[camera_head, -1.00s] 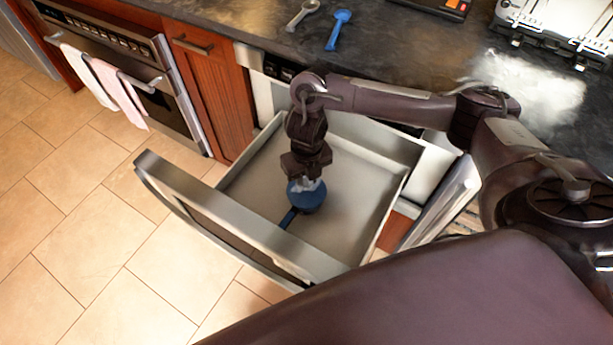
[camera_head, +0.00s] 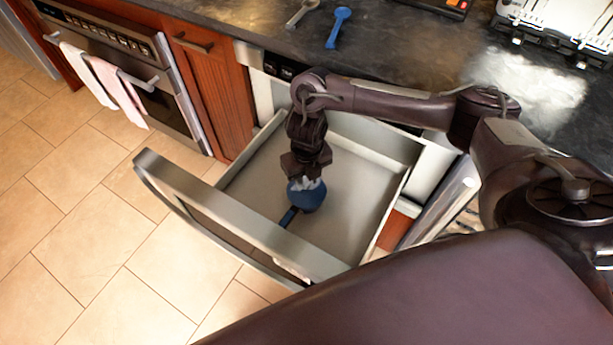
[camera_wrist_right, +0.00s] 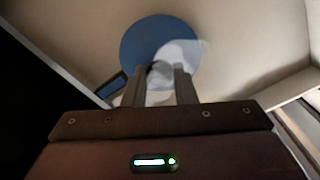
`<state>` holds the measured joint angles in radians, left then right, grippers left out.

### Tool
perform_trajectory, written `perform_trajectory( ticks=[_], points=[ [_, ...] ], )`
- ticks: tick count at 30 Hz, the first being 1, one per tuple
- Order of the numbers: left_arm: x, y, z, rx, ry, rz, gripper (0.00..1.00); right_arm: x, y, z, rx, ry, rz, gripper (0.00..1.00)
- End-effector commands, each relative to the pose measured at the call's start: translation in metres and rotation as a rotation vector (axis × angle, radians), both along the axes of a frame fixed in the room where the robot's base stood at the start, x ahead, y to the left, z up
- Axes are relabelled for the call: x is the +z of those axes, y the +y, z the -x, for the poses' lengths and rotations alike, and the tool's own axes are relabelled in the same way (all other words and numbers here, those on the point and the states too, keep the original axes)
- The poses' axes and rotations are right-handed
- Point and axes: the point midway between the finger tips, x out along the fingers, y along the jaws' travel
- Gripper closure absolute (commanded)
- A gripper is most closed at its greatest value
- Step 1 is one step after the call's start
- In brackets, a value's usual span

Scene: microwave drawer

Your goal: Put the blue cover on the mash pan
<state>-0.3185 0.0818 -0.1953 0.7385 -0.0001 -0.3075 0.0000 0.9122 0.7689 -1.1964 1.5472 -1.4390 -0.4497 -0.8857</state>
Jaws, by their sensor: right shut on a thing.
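A round blue piece (camera_head: 312,200), which looks like the blue cover, is inside the open drawer under my right gripper. In the right wrist view it is a blue disc (camera_wrist_right: 143,42) just beyond the fingers. My right gripper (camera_head: 306,182) points down and is shut on a small grey knob-like part (camera_wrist_right: 160,74) at the disc's near edge. A pale, see-through patch overlaps the disc's right side; I cannot tell what it is. A dark blue handle (camera_head: 289,216) sticks out toward the drawer front. The mash pan is not clearly separate from the blue piece. My left gripper is not in view.
The microwave drawer (camera_head: 363,205) is pulled out, its floor otherwise bare. Its thick front panel (camera_head: 235,225) and side walls surround my gripper. The dark counter (camera_head: 400,55) holds a blue spoon (camera_head: 338,27) and a grey spoon (camera_head: 301,13). The tiled floor is clear.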

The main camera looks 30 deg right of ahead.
Motion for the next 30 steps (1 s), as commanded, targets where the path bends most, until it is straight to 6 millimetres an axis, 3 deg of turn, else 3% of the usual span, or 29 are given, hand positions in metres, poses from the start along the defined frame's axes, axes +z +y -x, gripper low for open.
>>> perform_trajectory(
  ticks=[9,10,15,21,26,30],
  points=[
    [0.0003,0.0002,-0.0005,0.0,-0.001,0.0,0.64,-0.0007,0.0001,-0.0001,0.0,0.0,0.0,1.0],
    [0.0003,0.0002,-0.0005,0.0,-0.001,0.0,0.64,-0.0007,0.0001,-0.0001,0.0,0.0,0.0,0.74],
    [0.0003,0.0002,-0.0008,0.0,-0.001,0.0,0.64,-0.0007,0.0001,-0.0001,0.0,0.0,0.0,0.52],
    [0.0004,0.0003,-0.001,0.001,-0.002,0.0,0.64,-0.0007,0.0,-0.0001,0.0,0.0,0.0,0.5],
    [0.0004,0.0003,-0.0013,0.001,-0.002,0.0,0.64,-0.0007,0.0,-0.0001,0.0,0.0,0.0,0.3],
    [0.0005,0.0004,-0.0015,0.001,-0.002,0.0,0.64,-0.0007,0.0,0.0,0.0,0.0,0.0,0.28]
  ],
)
